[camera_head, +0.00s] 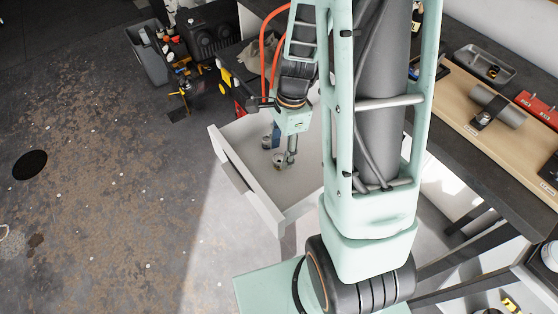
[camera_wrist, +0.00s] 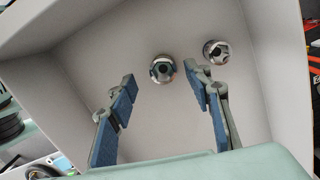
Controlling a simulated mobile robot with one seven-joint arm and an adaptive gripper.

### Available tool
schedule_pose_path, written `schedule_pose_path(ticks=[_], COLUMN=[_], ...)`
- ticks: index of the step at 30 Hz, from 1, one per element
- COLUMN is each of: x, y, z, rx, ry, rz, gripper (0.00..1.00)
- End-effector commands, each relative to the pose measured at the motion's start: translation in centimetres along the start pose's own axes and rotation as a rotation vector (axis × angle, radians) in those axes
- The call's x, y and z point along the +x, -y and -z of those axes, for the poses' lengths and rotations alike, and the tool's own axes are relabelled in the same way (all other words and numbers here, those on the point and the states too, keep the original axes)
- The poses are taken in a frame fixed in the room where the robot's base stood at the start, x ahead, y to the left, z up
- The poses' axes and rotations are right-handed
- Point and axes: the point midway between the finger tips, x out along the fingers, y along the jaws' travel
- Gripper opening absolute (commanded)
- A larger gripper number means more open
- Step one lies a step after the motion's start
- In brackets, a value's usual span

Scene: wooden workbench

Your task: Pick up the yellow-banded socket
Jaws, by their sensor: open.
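Two shiny metal sockets lie on the floor of an open pale drawer in the wrist view. One socket (camera_wrist: 162,69) is near the middle, in line with the gap between my fingers; the other socket (camera_wrist: 217,51) is to its right, beyond the right finger. No yellow band can be made out on either, so I cannot tell which is the yellow-banded one. My gripper (camera_wrist: 160,80) is open, with blue-padded fingers apart and nothing between them. In the head view my gripper (camera_head: 279,152) reaches down into the drawer (camera_head: 253,203); the sockets are hard to tell from my fingertips there.
The drawer walls surround my gripper closely. In the head view a workbench (camera_head: 470,165) with a grey tray (camera_head: 485,65) and a wooden board (camera_head: 450,90) is at right. A grey bin (camera_head: 148,55) and tools stand at the back. The floor at left is mostly clear.

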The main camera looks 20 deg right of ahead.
Motion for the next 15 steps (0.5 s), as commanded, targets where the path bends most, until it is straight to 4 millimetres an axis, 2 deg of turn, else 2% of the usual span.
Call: schedule_pose_path(ticks=[1,7,15], x=[0.9,3.4,3.8], y=[0.0,0.3,0.3], z=[0.0,0.0,-0.1], rx=[0.001,0.000,0.000], ry=[0.001,0.001,0.001], rz=[-0.004,-0.002,0.001], gripper=[0.46,0.46,0.46])
